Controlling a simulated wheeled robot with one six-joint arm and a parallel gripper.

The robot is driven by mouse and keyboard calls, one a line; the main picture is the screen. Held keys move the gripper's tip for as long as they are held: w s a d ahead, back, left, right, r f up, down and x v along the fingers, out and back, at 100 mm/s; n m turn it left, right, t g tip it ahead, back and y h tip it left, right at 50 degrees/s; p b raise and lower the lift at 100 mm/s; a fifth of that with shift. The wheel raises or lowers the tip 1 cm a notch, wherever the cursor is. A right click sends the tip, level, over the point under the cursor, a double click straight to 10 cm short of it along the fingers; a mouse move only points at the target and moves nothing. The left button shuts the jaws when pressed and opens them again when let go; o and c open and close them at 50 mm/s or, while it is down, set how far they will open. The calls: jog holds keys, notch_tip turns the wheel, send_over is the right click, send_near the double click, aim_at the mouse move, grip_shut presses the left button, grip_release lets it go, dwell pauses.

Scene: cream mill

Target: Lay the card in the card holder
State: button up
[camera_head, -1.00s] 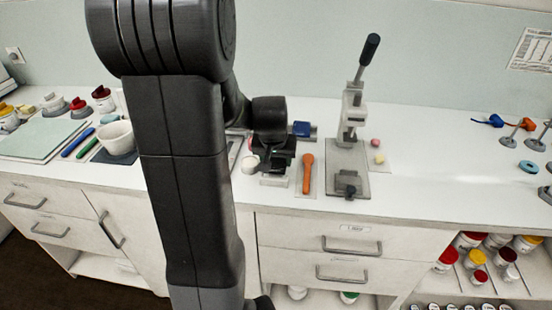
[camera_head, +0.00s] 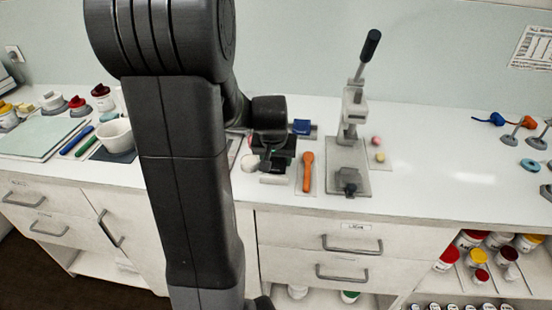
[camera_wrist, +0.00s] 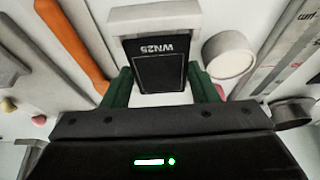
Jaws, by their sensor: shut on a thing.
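My gripper (camera_wrist: 161,88) has two green fingers and is shut on the card, gripping it by its left and right sides. In the wrist view, the pale card holder (camera_wrist: 155,18) with a grey lip stands just above the card. The card's top edge is at or very near this lip; I cannot tell if they touch. In the head view, my gripper (camera_head: 282,165) is low over the counter behind the pale holder (camera_head: 274,180), and the card cannot be made out.
An orange spatula (camera_head: 308,172) lies right of my gripper, with a lever press (camera_head: 349,150) beyond it. A small white round cup (camera_wrist: 228,54) stands close beside the fingers. A blue block (camera_head: 302,127) is behind.

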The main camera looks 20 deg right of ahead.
jog(key=shift+f+b, duration=0.25)
jog(key=shift+b, duration=0.05)
dwell(0.5)
jog(key=o, duration=1)
jog(key=shift+o, duration=0.2)
jog(key=v, duration=1.4)
jog(key=shift+d+f, duration=0.1)
